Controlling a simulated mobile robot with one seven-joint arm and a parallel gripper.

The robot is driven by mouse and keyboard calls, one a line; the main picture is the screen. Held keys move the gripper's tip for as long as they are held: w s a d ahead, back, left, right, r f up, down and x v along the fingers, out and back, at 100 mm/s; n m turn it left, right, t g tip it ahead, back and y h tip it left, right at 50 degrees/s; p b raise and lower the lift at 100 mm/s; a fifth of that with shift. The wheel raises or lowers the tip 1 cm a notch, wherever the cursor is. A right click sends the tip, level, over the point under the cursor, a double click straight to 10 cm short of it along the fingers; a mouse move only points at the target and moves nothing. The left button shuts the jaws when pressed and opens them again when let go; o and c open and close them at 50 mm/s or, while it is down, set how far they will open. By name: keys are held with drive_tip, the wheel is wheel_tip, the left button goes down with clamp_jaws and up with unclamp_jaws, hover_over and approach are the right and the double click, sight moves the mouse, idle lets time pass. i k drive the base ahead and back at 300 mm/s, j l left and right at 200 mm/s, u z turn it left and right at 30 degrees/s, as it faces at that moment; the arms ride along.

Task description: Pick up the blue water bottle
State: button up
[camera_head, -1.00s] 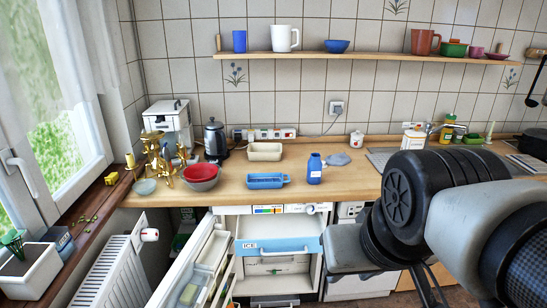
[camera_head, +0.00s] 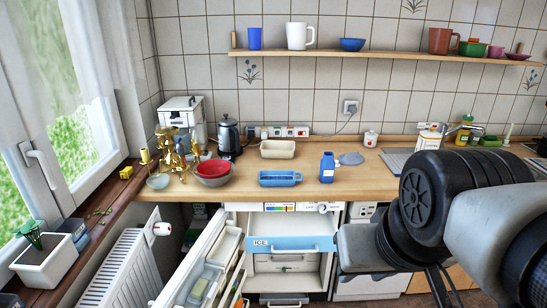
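The blue water bottle (camera_head: 327,168) stands upright on the wooden counter, near its front edge, with a white label low on its side. It is just right of a blue tray. My arm fills the right side of the view, with dark and grey links. The end of my arm reaches down to the right of the open fridge, in front of and below the counter, apart from the bottle. I cannot make out the gripper's fingers.
The fridge door (camera_head: 201,270) stands open below the counter (camera_head: 356,184). The blue tray (camera_head: 280,179), a beige dish (camera_head: 277,149), bowls (camera_head: 213,173) and a kettle (camera_head: 229,138) stand left of the bottle.

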sight(326, 173)
drive_tip(key=u, duration=0.4)
drive_tip(key=i+l+u, duration=0.15)
drive_tip(key=u, duration=0.2)
drive_tip(key=i+l+u, duration=0.15)
drive_tip(key=l+u, duration=0.25)
drive_tip(key=i+l+u, duration=0.1)
drive_tip(key=u, duration=0.25)
drive_tip(key=i+l, duration=0.15)
drive_tip(key=l, duration=0.35)
drive_tip(key=i+l+u, duration=0.1)
drive_tip(key=l, duration=0.45)
drive_tip(key=i+l, duration=0.1)
drive_tip(key=l, duration=0.4)
drive_tip(key=i+l+u, duration=0.1)
drive_tip(key=l, duration=0.45)
